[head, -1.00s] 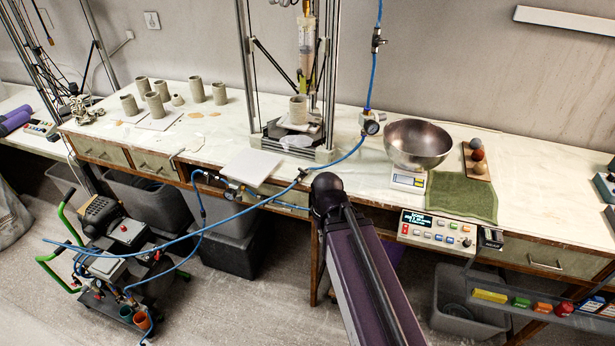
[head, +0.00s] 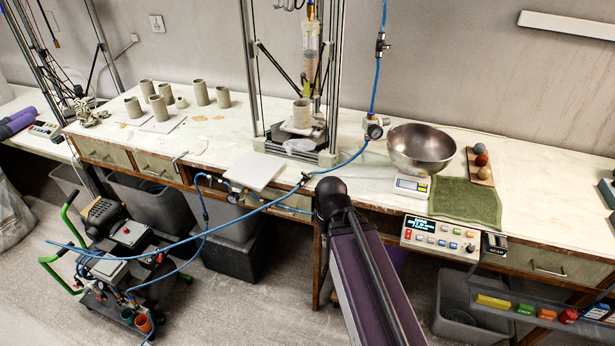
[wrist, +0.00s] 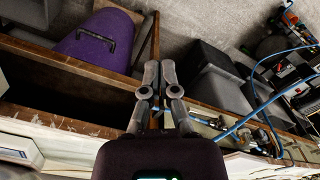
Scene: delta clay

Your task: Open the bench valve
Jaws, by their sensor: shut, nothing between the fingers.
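A small valve fitting with a gauge (head: 236,195) sits in the blue air line under the bench's front edge, left of my arm. A second gauge fitting (head: 374,128) stands on the bench top right of the frame machine. I cannot tell for sure which is the bench valve, or how its handle is turned. In the wrist view my gripper (wrist: 160,72) points at the bench's wooden front, its fingers together and empty. Brass and blue line fittings (wrist: 262,138) lie to its right, apart from it. My arm hides the gripper in the head view.
Blue hoses (head: 215,222) cross in front of the bench (head: 355,185) to a wheeled cart (head: 110,268) at left. A control box (head: 440,238) hangs from the bench edge at right. Grey bins (head: 230,255) and a purple container (wrist: 98,38) stand under the bench.

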